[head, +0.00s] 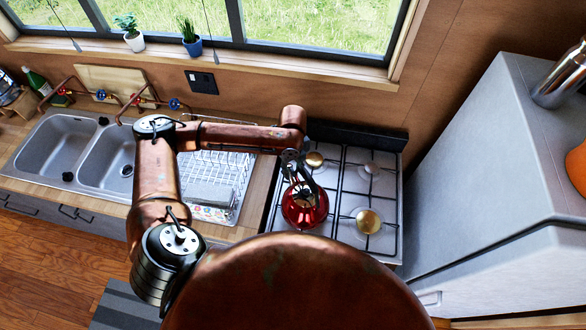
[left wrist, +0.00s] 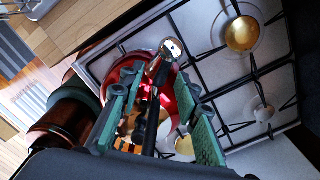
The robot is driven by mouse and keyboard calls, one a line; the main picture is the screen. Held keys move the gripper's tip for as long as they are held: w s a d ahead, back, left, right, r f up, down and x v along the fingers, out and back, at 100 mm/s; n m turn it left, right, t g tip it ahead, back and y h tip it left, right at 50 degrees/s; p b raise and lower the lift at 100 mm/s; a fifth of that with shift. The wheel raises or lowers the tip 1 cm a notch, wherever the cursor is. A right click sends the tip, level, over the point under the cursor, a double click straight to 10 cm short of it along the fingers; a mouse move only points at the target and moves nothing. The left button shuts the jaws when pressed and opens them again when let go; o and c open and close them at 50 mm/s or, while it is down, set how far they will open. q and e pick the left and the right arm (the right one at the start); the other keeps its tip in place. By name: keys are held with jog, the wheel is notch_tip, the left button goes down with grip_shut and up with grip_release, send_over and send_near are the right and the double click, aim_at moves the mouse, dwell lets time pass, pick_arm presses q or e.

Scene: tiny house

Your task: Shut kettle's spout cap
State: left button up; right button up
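The red kettle (head: 304,210) stands on the left part of the stove, below my left gripper (head: 292,168). The left wrist view shows its glossy red body (left wrist: 186,101), a dark bar that looks like its handle, and a shiny metal piece (left wrist: 172,48) that looks like the spout end or its cap. Whether the cap is open or shut I cannot tell. My left gripper (left wrist: 160,85) has its green-padded fingers apart, with the dark bar showing between them. I see no grip on it, and contact is unclear. My right gripper is out of view.
The stove (head: 345,208) has black grates and brass burners (head: 368,221). A dish rack (head: 215,180) and double sink (head: 105,155) are at the left. A tall grey fridge-like cabinet (head: 480,150) stands close at the right, with a metal vessel (head: 560,80) on top.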

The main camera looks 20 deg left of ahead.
pick_arm(q)
jog(key=shift+w, duration=0.1)
jog(key=shift+c, duration=0.4)
grip_shut()
jog(key=h+p, duration=0.1)
jog(key=p, duration=0.1)
jog(key=g+h+p, duration=0.1)
jog(key=p, duration=0.1)
jog(key=shift+w+a+r+p, duration=0.15)
jog(key=shift+a+r+p, duration=0.2)
jog(key=shift+p, duration=0.05)
jog(key=shift+w+a+g+h+p, duration=0.1)
jog(key=shift+g+h+p, duration=0.2)
jog(key=shift+g, duration=0.1)
jog(key=shift+f+g+h, duration=0.15)
jog(key=shift+g+h, duration=0.25)
jog(key=shift+h, duration=0.1)
